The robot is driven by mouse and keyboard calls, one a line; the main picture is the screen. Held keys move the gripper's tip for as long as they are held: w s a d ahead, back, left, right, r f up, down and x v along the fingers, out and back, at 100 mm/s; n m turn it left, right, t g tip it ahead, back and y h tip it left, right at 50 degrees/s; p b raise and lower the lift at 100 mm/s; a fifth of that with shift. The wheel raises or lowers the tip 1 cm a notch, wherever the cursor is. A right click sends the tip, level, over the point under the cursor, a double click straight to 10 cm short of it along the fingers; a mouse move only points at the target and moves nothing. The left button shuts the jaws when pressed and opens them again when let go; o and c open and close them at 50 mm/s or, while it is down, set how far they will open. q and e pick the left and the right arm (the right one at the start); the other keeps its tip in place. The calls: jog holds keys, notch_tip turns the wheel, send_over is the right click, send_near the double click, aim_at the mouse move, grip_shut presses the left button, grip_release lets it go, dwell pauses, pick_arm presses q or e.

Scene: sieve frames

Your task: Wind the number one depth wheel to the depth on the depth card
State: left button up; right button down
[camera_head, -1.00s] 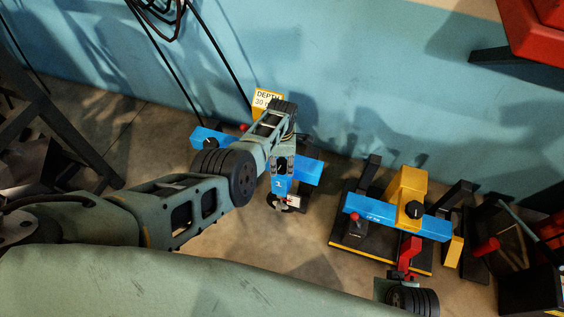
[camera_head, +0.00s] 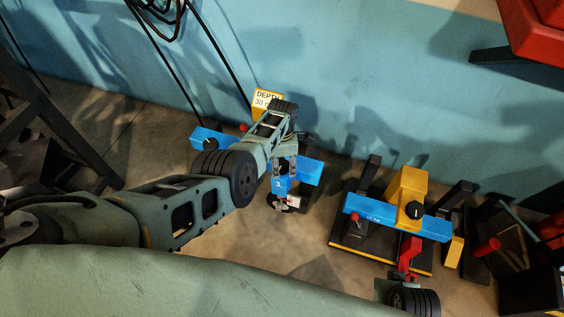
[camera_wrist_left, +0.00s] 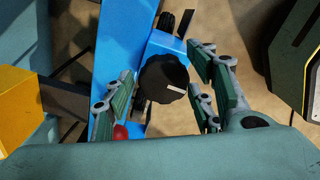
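The number one depth wheel is a black knob with a white pointer mark (camera_wrist_left: 163,80), on a blue mount, in the left wrist view. My left gripper (camera_wrist_left: 162,92) is open, with green-padded fingers on both sides of the wheel. A narrow gap seems to show on each side; contact is hard to judge. In the head view my left gripper (camera_head: 283,167) hangs over the blue frame (camera_head: 308,171) and hides much of it. The yellow depth card (camera_head: 267,98) behind my arm reads "DEPTH 30", with its unit partly covered. My right gripper's fingers are not clear.
A second blue bar (camera_head: 375,220) with a yellow block (camera_head: 409,185), a black knob (camera_head: 414,209) and a red knob stands to the right on a dark base. Another black knob (camera_head: 211,144) sits on the first frame's left end. A blue wall is behind.

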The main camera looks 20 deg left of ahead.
aim_at(282, 164)
pick_arm(q)
jog(key=shift+a, duration=0.1)
jog(key=shift+r, duration=1.05)
notch_tip(282, 164, up, 10)
dwell(0.3)
